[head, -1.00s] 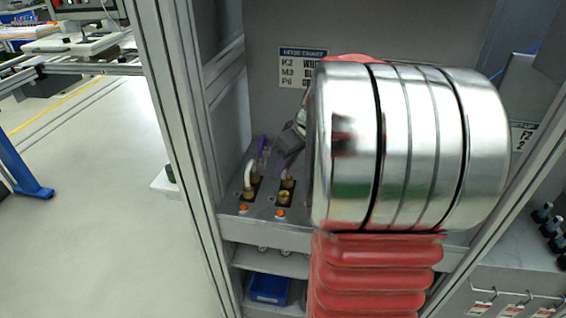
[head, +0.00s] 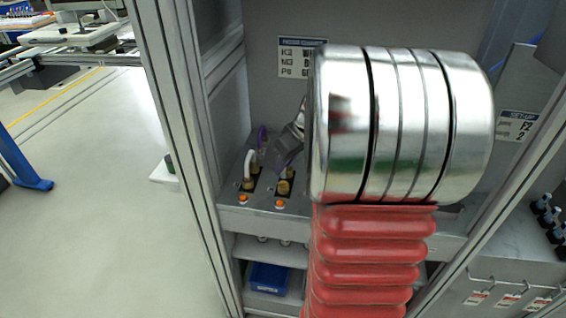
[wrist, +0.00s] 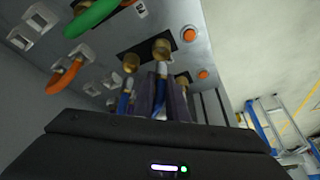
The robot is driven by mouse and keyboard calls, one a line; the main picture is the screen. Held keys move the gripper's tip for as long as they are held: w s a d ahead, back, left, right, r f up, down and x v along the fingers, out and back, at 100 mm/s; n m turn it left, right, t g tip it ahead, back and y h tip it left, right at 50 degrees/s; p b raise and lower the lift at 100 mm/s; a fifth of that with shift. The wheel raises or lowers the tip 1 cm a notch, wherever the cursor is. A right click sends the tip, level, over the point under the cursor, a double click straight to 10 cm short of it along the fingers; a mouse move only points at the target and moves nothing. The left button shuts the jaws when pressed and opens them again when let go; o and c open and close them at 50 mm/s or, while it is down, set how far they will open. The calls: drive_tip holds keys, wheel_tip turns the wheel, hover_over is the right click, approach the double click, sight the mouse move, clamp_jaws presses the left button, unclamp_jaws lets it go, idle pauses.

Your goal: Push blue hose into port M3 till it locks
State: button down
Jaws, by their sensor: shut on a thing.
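My gripper (wrist: 160,103) is shut on a blue hose (wrist: 160,92), which stands between its dark purple fingers in the wrist view. The hose's pale end points at a brass port (wrist: 161,50) and is at or very near its mouth; I cannot tell whether it is inside. In the head view my gripper (head: 287,157) shows beside my large silver wrist, above that brass port (head: 284,187). No label marking this port as M3 is readable. A second brass port (wrist: 131,63) is to the left with another hose (wrist: 127,100) at it.
Orange buttons (head: 280,204) are in front of the ports. A hose chart (head: 302,57) hangs behind. A frame post (head: 180,150) stands close on the left.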

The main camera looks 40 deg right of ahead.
sight(284, 177)
drive_tip(key=shift+f, duration=1.95)
drive_tip(key=shift+s+a+f, duration=0.1)
drive_tip(key=shift+s+f, duration=0.05)
drive_tip(key=shift+f, duration=0.25)
